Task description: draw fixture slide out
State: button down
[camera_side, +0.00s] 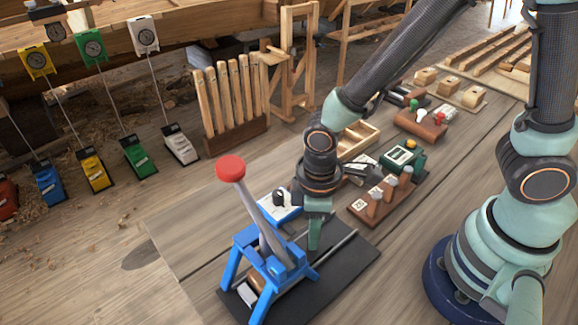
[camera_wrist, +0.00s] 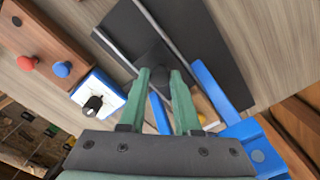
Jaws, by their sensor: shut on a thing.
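The blue lever press (camera_side: 272,268) with its red ball-topped handle (camera_side: 230,168) stands on a dark base plate (camera_side: 352,262). Two metal rails (camera_side: 338,243) run out from the press along the plate. My gripper (camera_side: 314,243) points down at the rails, just right of the press. In the wrist view, my green fingers (camera_wrist: 161,74) are closed around a dark part of the fixture slide (camera_wrist: 154,55), which lies between the rails. The fingers and the press frame (camera_wrist: 222,88) hide part of the slide.
A white and blue box with a black knob (camera_side: 280,205) stands close behind the press. A wooden block with several pegs (camera_side: 380,200) is to the right. The outer end of the base plate is clear. Bare bench lies in front of it.

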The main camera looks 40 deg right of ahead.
jog(key=d, duration=0.9)
jog(key=shift+w, duration=0.1)
jog(key=c, duration=0.6)
grip_release()
jog(key=shift+r, duration=0.1)
notch_tip(320, 180, up, 12)
jog(key=w+d+r+m+t, duration=0.3)
jog(key=d+r+m+t, duration=0.2)
jog(key=d+r+m, duration=0.2)
jog(key=shift+w+d+r+m+t, duration=0.15)
jog(key=shift+d+r+m+t, duration=0.2)
jog(key=shift+r+m, duration=0.45)
